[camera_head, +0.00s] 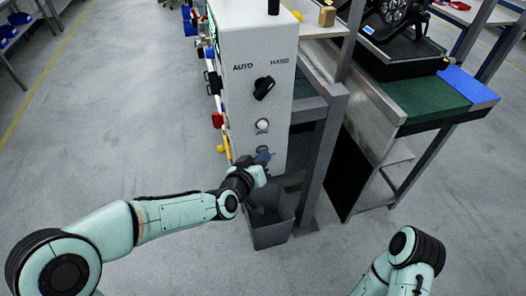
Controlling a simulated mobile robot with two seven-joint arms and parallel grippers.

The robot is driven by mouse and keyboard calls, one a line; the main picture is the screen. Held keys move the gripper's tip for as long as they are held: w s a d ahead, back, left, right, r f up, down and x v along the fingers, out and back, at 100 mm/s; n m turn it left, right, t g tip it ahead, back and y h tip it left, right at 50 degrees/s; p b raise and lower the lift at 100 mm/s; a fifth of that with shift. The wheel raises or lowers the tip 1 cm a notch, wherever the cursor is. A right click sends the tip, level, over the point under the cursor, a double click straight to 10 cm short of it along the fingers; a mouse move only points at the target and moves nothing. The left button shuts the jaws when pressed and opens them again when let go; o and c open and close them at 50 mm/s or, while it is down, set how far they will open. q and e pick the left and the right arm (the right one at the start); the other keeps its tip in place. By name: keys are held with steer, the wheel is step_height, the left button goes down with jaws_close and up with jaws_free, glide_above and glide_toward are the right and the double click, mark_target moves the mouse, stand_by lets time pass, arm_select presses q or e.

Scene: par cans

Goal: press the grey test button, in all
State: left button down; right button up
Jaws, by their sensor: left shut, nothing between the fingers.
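A white control box (250,50) stands upright, with a black selector knob (264,88) between the words AUTO and HAND. Below the knob is a round pale button (262,125) with a small label under it that I cannot read for certain. My left gripper (264,158) is shut and empty at the lower front of the box, below the pale button. A small greyish round part (262,149) shows just above its fingertips, partly hidden by the gripper. I cannot tell whether the fingertips touch it. My right gripper is out of view; only part of that arm shows at lower right.
A grey bin (271,232) stands on the floor under my left gripper. Coloured fittings (217,120) stick out from the box's left side. A metal-framed bench with a green mat (432,103) stands to the right. Open floor lies at left and in front.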

arm_select(q)
steer(key=shift+s+d+b, duration=0.2)
steer(key=shift+s+b, duration=0.1)
steer(key=shift+s, duration=0.5)
steer(key=shift+s+d+b, duration=0.15)
steer(key=shift+s+d, duration=0.1)
steer(key=shift+s, duration=0.55)
steer(key=shift+s+d+b, duration=0.1)
steer(key=shift+s+d, duration=0.2)
steer(key=shift+s, duration=0.45)
steer(key=shift+s+d+b, duration=0.15)
steer(key=shift+s+d, duration=0.1)
steer(key=shift+s, duration=0.55)
